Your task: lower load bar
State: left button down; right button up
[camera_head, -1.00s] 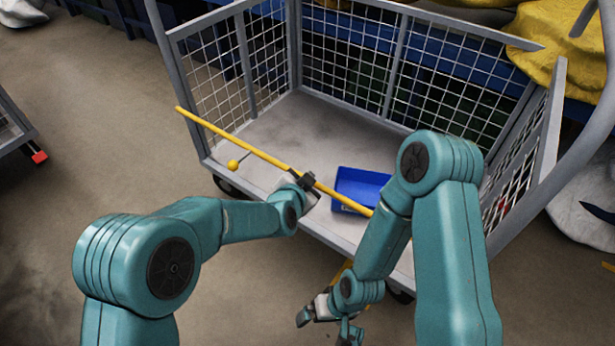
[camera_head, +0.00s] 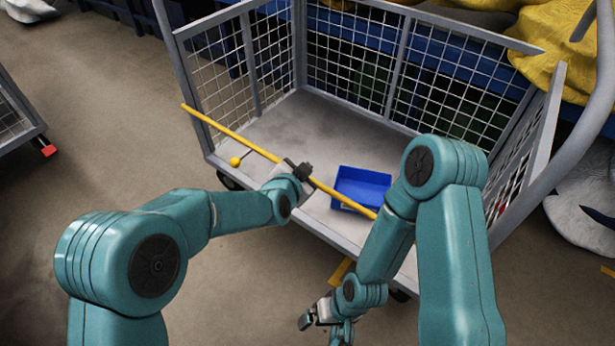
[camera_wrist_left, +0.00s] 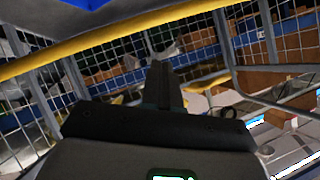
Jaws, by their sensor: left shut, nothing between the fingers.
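The yellow load bar (camera_head: 235,135) slants across the open front of the grey mesh cart (camera_head: 300,222), its left end higher in the picture. A yellow knob (camera_head: 235,162) hangs on a thin stem just below it. My left gripper (camera_head: 300,171) is shut and empty at the middle of the bar; its fingers overlap the bar, and I cannot tell whether they touch it. In the left wrist view the bar (camera_wrist_left: 110,38) crosses above the shut left fingers (camera_wrist_left: 162,85). My right gripper (camera_head: 312,316) hangs low in front of the cart, partly hidden, its jaw opening unclear.
A blue bin (camera_head: 362,186) sits on the cart floor behind the bar. Mesh walls close the cart's sides and back. Yellow sacks (camera_head: 560,40) lie behind at the right. Another cart's corner (camera_head: 20,130) shows at the left. The floor between is clear.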

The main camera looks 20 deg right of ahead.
pick_arm(q)
jog(key=s+a+r+p, duration=0.2)
jog(key=s+a+r, duration=0.2)
jog(key=a, duration=0.3)
jog(key=shift+r, duration=0.9)
jog(key=shift+s, duration=0.15)
